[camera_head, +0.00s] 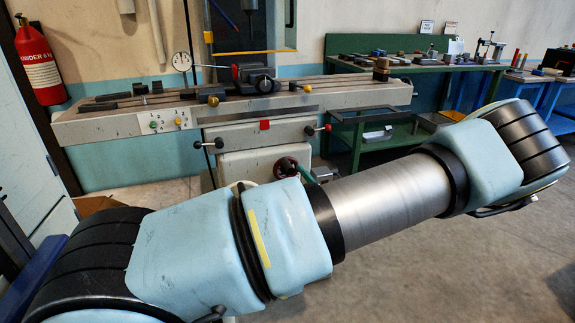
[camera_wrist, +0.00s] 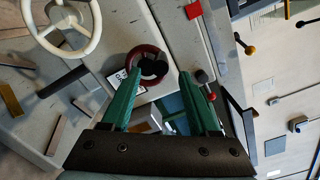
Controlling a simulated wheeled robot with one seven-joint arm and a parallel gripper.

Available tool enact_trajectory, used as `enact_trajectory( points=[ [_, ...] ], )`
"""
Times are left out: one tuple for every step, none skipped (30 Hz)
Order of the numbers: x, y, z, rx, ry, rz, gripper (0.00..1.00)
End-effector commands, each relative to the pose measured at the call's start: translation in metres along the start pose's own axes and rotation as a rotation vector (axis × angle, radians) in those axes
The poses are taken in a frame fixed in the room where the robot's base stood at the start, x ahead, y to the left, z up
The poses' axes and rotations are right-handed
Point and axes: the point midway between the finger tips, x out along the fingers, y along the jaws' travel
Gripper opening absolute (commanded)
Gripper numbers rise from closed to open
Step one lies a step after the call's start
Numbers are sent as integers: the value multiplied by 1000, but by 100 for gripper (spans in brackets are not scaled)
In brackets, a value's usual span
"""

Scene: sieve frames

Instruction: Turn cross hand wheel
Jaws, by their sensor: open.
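A hand wheel with a dark red rim and black hub (camera_head: 287,166) is on the front of the grey machine, below its long table. In the wrist view this dark red wheel (camera_wrist: 161,52) is beyond my fingertips, in line with the gap between them. My gripper (camera_wrist: 159,75) has two green fingers, spread apart with nothing between them. In the head view a green finger (camera_head: 306,173) shows just right of the wheel; my arm hides the rest. I cannot tell whether a finger touches the rim. A white spoked wheel (camera_wrist: 93,28) stands to the left in the wrist view.
The machine's long table (camera_head: 345,95) carries a vise (camera_head: 254,78). Ball-ended levers (camera_head: 318,130) stick out from its front. A red extinguisher (camera_head: 39,62) hangs at left. A green workbench (camera_head: 420,68) stands at right, with bare floor before it.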

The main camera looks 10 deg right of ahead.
Motion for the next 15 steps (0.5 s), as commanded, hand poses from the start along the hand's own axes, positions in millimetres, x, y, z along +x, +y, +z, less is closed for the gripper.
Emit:
enact_trajectory(
  points=[
    [11, -1, 2, 0, -3, 1, 61],
    [18, -1, 2, 1, -4, 0, 61],
    [25, -1, 2, 0, -3, 0, 61],
    [30, -1, 2, -1, -3, 0, 61],
    [36, -1, 2, 0, -3, 0, 61],
    [42, -1, 2, 0, -2, 0, 61],
    [47, -1, 2, -1, -3, 0, 61],
    [52, -1, 2, 0, -2, 0, 61],
    [57, -1, 1, -1, -1, 0, 61],
    [60, -1, 1, -2, -1, 0, 61],
    [63, -1, 1, -2, -2, 1, 61],
    [67, -1, 1, -2, -1, 1, 61],
    [69, -1, 1, -2, -1, 0, 61],
    [70, 0, 0, -2, 0, 0, 61],
    [72, 0, 0, -2, 0, 0, 61]
  ],
)
